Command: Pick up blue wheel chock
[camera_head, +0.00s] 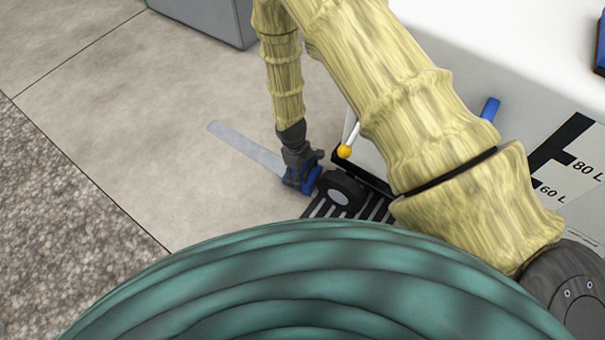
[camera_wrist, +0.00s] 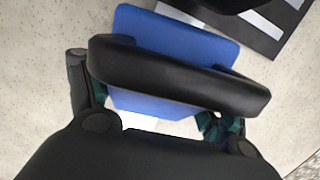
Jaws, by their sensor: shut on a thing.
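The blue wheel chock (camera_head: 295,185) is low by the floor, just left of a black wheel (camera_head: 338,190), and is partly hidden by my gripper (camera_head: 301,172). In the wrist view the blue chock (camera_wrist: 190,40) fills the space between the fingers of my gripper (camera_wrist: 157,110). A thick black bar crosses over the chock there. The fingers are shut on the chock, with teal pads at its sides. Whether its underside touches the floor cannot be told.
The wheel has a grey hub and sits at a black slatted base (camera_head: 372,207). A yellow ball (camera_head: 344,151) is just above. A large white tank (camera_head: 535,75) with litre marks stands at right. A grey box (camera_head: 205,18) is at the back. Floor left of the chock is clear apart from a pale strip (camera_head: 240,145).

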